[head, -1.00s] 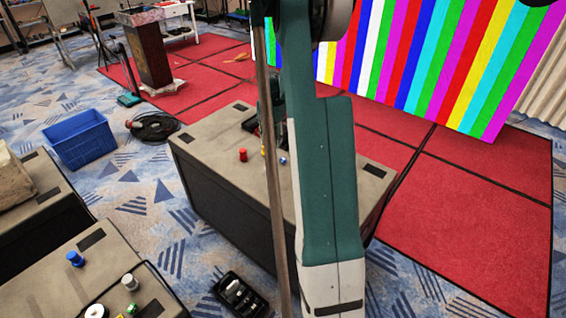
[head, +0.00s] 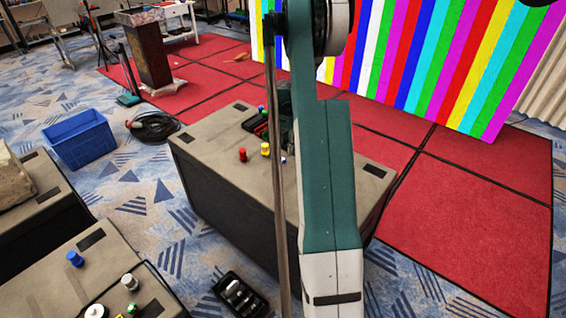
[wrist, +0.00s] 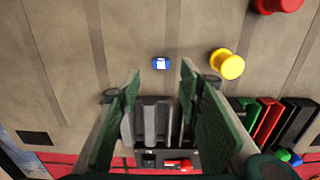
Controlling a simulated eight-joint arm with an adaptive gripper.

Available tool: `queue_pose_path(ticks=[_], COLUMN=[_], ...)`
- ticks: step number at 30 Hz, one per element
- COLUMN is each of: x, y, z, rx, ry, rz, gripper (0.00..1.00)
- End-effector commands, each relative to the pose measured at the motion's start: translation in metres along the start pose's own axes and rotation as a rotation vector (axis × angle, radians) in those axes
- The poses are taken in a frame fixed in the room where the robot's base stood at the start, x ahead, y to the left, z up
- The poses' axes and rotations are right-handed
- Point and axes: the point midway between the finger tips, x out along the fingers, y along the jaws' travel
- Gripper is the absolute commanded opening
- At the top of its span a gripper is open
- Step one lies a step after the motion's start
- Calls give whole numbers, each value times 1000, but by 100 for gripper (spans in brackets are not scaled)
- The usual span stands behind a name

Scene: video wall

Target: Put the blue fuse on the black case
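The blue fuse (wrist: 161,63) is a small blue piece with a white mark on the grey table top in the wrist view. In the head view it is mostly hidden by my arm. My gripper (wrist: 160,80) is open, its two green pads apart with nothing gripped; the fuse lies just past the gap between the fingertips. In the head view the gripper is largely hidden behind my arm.
A yellow fuse (wrist: 227,64) and a red fuse (wrist: 280,5) stand near the blue one. Another blue piece (head: 75,258) stands on the near left table. A grey and black object with a red part (wrist: 165,150) shows between my fingers. An open black case (head: 240,296) lies on the floor.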

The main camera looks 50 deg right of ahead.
Motion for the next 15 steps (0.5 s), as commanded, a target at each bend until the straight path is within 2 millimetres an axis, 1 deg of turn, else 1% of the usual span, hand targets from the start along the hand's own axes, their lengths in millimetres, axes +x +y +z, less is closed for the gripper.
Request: queue_pose_path(ticks=[3,6,15], x=[11,17,19], y=[0,0,0], z=[0,0,0], rx=[0,0,0], ry=[0,0,0], rz=[0,0,0], gripper=[35,35,35])
